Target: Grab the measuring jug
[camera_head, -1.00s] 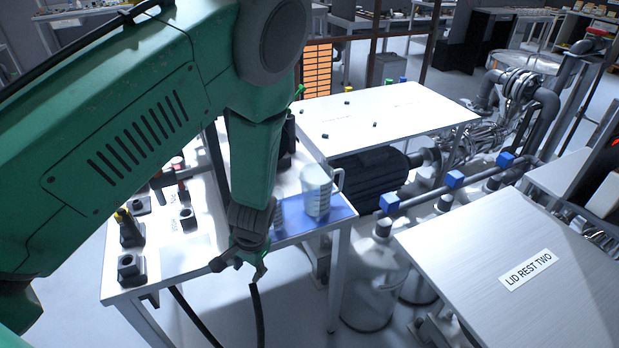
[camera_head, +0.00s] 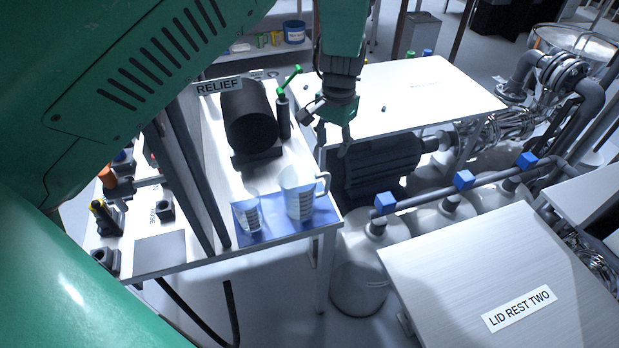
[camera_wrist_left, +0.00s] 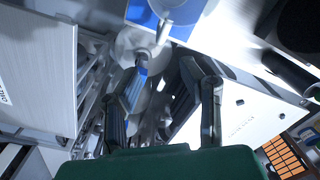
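The clear measuring jug (camera_head: 300,194) stands upright on a blue mat (camera_head: 275,231) at the near corner of the white bench, its handle toward the right. A smaller clear beaker (camera_head: 247,213) stands just left of it. My left gripper (camera_head: 333,147) is open and empty, with its fingers pointing down. It is above and slightly right of the jug, apart from it. In the left wrist view, the jug (camera_wrist_left: 180,10) shows at the top edge, partly cut off, beyond the open fingers. My right gripper is not in view.
A dark motor (camera_head: 380,168) and pipes with blue blocks (camera_head: 463,180) lie to the right. The "LID REST TWO" table (camera_head: 480,270) is at the near right.

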